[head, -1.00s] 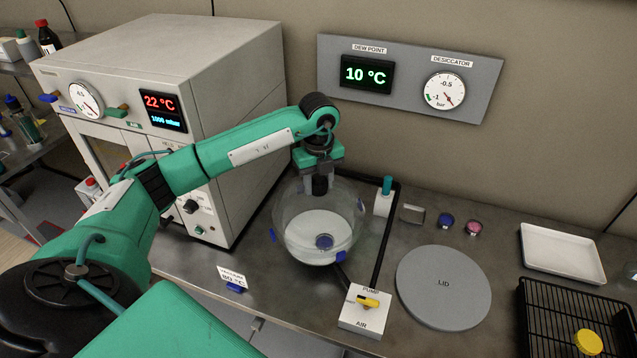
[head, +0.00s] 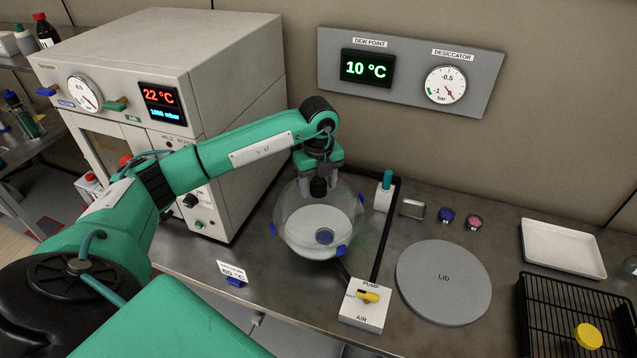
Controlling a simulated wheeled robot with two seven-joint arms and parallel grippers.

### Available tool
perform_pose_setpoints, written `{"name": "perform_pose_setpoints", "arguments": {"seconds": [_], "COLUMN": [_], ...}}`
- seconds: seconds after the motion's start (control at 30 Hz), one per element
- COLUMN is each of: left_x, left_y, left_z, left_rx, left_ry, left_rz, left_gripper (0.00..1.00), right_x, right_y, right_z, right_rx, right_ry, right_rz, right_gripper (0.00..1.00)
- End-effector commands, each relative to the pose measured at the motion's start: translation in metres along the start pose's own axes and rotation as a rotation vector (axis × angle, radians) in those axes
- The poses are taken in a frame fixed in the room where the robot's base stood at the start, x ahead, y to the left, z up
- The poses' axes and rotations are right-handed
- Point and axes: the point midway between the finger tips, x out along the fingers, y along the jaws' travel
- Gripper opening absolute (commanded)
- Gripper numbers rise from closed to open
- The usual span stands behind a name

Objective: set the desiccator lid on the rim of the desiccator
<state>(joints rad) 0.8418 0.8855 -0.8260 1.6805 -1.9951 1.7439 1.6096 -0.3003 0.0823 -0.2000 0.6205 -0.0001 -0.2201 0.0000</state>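The desiccator (head: 290,241) is a clear round glass vessel on the bench, with blue tabs around its rim. Inside are a white plate (head: 314,217) and a small blue-edged dish (head: 324,236). The clear domed desiccator lid sits over it, with a black knob (head: 318,187) on top. The lid appears to rest on the rim, but the glass edges are faint. My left gripper (head: 319,184) points down over the lid. Its grey fingers stand apart on either side of the knob, with gaps visible. My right gripper is not in view.
A white valve box (head: 362,314) with a yellow handle stands in front right. A black tube runs behind the desiccator. A large oven (head: 190,80) stands left, a gauge panel (head: 405,108) behind.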

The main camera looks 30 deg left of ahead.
Motion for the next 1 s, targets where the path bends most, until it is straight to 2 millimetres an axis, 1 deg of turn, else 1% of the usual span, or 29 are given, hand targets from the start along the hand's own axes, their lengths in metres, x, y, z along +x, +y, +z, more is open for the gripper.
{"name": "perform_pose_setpoints", "arguments": {"seconds": [0.33,0.47,0.5,0.53,0.6,0.8,0.9,1.0], "left_x": [-0.003,-0.015,-0.018,-0.021,-0.036,-0.082,-0.101,-0.116], "left_y": [0.000,0.000,-0.001,-0.002,-0.001,-0.001,-0.001,-0.001], "left_z": [0.000,0.000,0.000,0.001,0.001,0.000,0.000,0.001], "left_rx": [0.000,0.000,0.000,0.000,0.001,0.001,0.001,0.000], "left_ry": [0.000,0.000,-0.001,-0.003,-0.004,-0.003,-0.002,-0.002], "left_rz": [-0.001,-0.002,-0.003,-0.006,-0.007,-0.007,-0.005,-0.003], "left_gripper": [0.61,0.61,0.61,0.61,0.61,0.61,0.61,0.61], "right_x": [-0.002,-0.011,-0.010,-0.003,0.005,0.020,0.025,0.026], "right_y": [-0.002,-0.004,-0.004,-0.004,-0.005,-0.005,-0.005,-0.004], "right_z": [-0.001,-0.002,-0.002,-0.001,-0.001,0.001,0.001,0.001], "right_rx": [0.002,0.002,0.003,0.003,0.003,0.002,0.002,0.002], "right_ry": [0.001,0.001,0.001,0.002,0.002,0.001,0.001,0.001], "right_rz": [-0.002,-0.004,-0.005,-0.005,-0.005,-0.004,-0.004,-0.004], "right_gripper": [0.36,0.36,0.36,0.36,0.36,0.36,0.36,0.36]}}
